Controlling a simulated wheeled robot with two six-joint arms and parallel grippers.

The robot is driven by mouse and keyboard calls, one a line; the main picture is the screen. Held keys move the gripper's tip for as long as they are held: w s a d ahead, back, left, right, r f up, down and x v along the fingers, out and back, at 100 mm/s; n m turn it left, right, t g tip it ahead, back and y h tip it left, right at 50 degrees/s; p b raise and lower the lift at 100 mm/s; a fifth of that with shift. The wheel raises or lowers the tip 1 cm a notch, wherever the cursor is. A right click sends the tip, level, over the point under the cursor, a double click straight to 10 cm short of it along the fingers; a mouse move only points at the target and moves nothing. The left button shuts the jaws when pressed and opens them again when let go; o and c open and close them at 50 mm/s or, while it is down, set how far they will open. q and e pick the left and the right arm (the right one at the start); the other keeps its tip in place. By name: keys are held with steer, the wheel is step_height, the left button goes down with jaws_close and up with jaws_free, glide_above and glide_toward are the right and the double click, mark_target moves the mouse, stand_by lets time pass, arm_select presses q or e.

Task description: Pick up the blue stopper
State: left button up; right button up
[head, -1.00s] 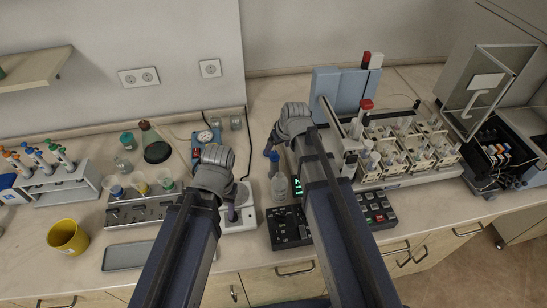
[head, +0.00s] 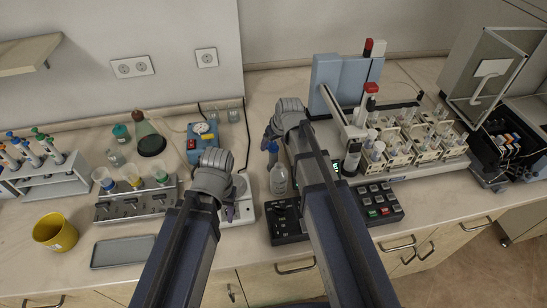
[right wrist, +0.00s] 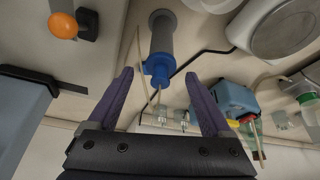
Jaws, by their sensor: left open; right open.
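The blue stopper (right wrist: 157,70) shows in the right wrist view at the end of a grey cylindrical body, with a thin tip beyond it. It lies between the two purple fingers of my right gripper (right wrist: 156,74) in the picture; the fingers are apart and I see no contact. In the head view the blue stopper (head: 272,148) shows above a clear bottle (head: 278,180), just left of my right arm. My right fingers are hidden there by my own arm. My left gripper (head: 230,212) is open and empty, over a white-topped device.
A dark keypad box (head: 380,205) and a rack machine (head: 420,145) stand right of my right arm. A control box (head: 285,222) is near the front edge.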

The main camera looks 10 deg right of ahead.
steer(key=shift+w+f, duration=0.1)
steer(key=shift+f, duration=0.15)
steer(key=shift+c, duration=0.3)
jaws_close()
